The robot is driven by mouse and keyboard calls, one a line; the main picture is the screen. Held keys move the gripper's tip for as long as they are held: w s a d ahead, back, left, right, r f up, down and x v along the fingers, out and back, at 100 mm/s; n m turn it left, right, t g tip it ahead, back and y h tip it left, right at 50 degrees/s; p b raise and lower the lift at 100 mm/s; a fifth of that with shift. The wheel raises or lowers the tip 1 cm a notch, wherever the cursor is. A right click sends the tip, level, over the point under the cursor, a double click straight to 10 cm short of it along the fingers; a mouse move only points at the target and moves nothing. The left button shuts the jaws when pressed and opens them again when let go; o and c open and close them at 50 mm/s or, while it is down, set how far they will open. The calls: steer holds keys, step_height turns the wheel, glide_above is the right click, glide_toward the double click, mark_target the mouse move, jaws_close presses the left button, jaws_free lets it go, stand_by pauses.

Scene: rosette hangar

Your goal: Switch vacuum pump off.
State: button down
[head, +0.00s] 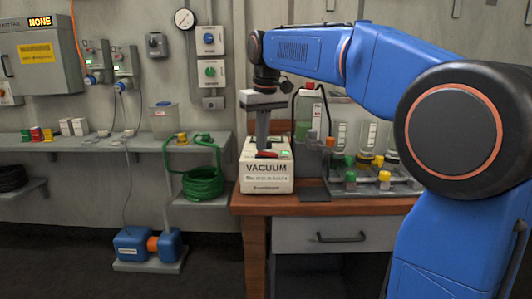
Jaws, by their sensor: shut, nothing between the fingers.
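The vacuum pump (266,178) is a white box labelled VACUUM on the left end of the wooden bench. A red switch (266,154) shows on its top, with a small green light (284,154) to its right. My gripper (262,148) points straight down from my blue arm, its fingers shut and empty. The fingertips are at or just above the red switch; I cannot tell whether they touch it. The fingers partly hide the switch and the pump's top, so the switch's position is unclear.
A rack of bottles and capped vials (350,178) stands right of the pump on the wooden bench (330,206). A grey shelf (90,144) with a green hose coil (203,183) is to the left. A blue motor unit (148,243) sits low. Wall switch boxes (210,71) are behind.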

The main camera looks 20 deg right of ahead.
steer(key=shift+f, duration=0.35)
steer(key=shift+r, duration=0.15)
step_height(320, 180, up, 7)
stand_by(1.1)
steer(key=shift+s, duration=0.1)
steer(key=s+d+f+m+t, duration=0.1)
steer(key=s+d+f, duration=0.2)
steer(key=s+f, duration=1.3)
steer(key=s+d+f+m+t, duration=0.1)
steer(key=s+d+f, duration=0.3)
steer(key=s+f, duration=1.2)
steer(key=shift+s+t, duration=0.5)
steer(key=shift+s, duration=0.05)
